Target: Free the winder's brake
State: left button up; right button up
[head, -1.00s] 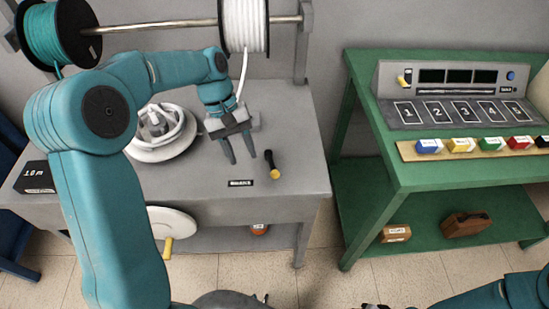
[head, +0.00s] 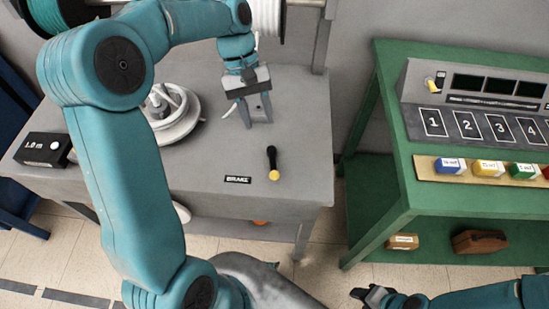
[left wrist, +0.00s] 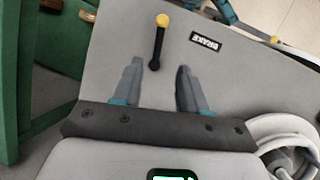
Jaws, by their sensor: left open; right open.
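The brake lever (head: 272,160), black with a yellow end, lies on the grey bench beside the BRAKE label (head: 238,180). In the left wrist view the lever (left wrist: 158,40) lies ahead of the fingertips, roughly in line with the gap, its black end nearest. The label (left wrist: 204,41) is to its right. My left gripper (head: 257,121) is open and empty, behind the lever in the head view; its fingers also show in the left wrist view (left wrist: 160,66). My right gripper (head: 368,295) is open, low in the head view, away from the bench. The winder (head: 178,115) stands at the bench's left.
A black 1.0 m box (head: 42,148) sits at the bench's left end. The green table (head: 395,165) on the right carries a numbered panel (head: 475,125) and several coloured blocks. White and teal spools hang behind the bench. The bench around the lever is clear.

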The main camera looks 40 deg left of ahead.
aim_at(272, 165)
pick_arm(q)
jog(key=x, duration=1.2)
jog(key=shift+s+d+f+b, duration=0.1)
jog(key=shift+f+b, duration=0.3)
jog(key=shift+d+f, duration=0.25)
jog(key=shift+f, duration=0.2)
jog(key=shift+s, duration=0.1)
grip_shut()
